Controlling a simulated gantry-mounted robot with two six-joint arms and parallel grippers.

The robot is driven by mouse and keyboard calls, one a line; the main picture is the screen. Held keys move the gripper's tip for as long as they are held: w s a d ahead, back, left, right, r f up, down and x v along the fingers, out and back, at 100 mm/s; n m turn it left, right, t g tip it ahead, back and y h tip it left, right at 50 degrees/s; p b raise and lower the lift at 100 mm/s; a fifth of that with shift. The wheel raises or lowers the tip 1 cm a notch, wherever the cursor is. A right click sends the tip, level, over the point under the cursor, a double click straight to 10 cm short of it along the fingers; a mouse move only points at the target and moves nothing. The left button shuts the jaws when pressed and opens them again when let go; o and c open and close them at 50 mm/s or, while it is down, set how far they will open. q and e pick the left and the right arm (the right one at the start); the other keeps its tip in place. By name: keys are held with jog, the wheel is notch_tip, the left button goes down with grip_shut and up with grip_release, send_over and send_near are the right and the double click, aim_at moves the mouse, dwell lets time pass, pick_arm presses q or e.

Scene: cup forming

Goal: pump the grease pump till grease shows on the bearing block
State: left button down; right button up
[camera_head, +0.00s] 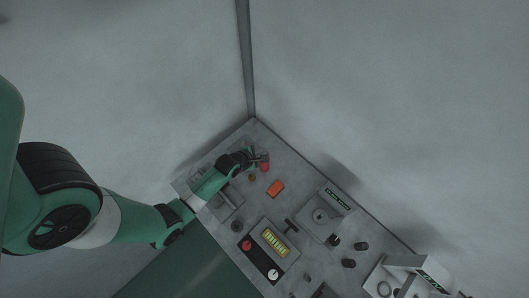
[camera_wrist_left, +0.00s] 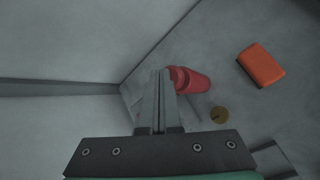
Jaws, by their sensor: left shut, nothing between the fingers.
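A red cylinder (camera_head: 264,166), possibly the grease pump, stands near the far corner of the table. It also shows in the left wrist view (camera_wrist_left: 194,80), just right of my fingertips and partly behind them. My left gripper (camera_head: 257,157) is shut and empty beside it; in the left wrist view its fingers (camera_wrist_left: 161,80) lie together. I cannot tell whether they touch the red cylinder. A small brass-coloured disc (camera_wrist_left: 219,114) lies close to the cylinder. I cannot tell which part is the bearing block, and no grease can be made out. My right gripper is not in view.
An orange block (camera_head: 275,188) lies near the red cylinder. A dark panel with yellow pieces (camera_head: 275,241), a grey fixture (camera_head: 322,215) and several black knobs stand along the table (camera_head: 290,158). Walls meet behind the table corner.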

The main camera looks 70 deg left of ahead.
pick_arm(q)
jog(key=shift+f+b, duration=0.55)
jog(key=shift+f, duration=0.15)
dwell(0.6)
jog(key=shift+r+p, duration=1.65)
jog(key=shift+p, duration=0.05)
notch_tip(320, 180, up, 5)
jog(key=p, duration=0.5)
